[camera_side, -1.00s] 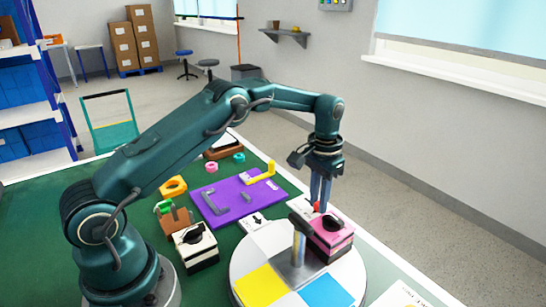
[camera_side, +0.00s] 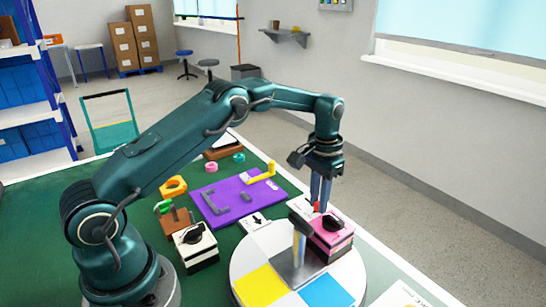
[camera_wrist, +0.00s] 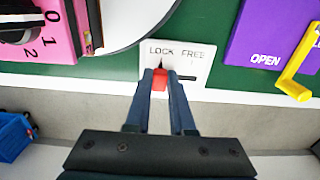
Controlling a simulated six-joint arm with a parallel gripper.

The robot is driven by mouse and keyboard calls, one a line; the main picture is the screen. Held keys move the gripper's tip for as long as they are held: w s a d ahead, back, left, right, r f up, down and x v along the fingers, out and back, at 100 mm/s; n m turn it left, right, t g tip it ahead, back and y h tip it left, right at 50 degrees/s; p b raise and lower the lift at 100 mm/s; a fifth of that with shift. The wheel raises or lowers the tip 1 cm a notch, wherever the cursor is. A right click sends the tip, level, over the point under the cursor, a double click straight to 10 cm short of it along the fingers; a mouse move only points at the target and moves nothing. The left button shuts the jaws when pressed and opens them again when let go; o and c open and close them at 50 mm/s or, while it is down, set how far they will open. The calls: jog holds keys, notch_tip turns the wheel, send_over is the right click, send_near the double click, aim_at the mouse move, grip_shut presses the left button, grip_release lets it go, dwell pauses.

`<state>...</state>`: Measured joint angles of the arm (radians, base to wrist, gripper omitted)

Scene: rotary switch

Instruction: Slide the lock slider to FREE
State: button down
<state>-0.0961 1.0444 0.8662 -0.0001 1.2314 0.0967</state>
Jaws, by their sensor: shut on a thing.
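The lock slider is a red knob (camera_wrist: 160,80) on a white plate (camera_wrist: 195,55) marked LOCK and FREE. In the wrist view it stands below the word LOCK, and a dark slot runs from it to the right, under FREE. My gripper (camera_wrist: 161,76) has its two fingers on either side of the red knob and is shut on it. In the side view my gripper (camera_side: 318,205) points straight down behind the pink box, with the red knob (camera_side: 316,206) just showing at its fingertips.
A pink box (camera_side: 333,227) with a black dial stands close by. A disc (camera_side: 255,285) with coloured sectors and a post is in front. A purple board (camera_wrist: 262,35) marked OPEN, with a yellow handle (camera_wrist: 297,75), lies right of the plate in the wrist view.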

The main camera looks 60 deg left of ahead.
aim_at(305, 201)
jog(key=shift+r, duration=0.1)
jog(key=shift+a, duration=2.3)
jog(key=c, duration=0.8)
grip_release()
jog(key=shift+o, duration=0.2)
jog(key=shift+r, duration=2.55)
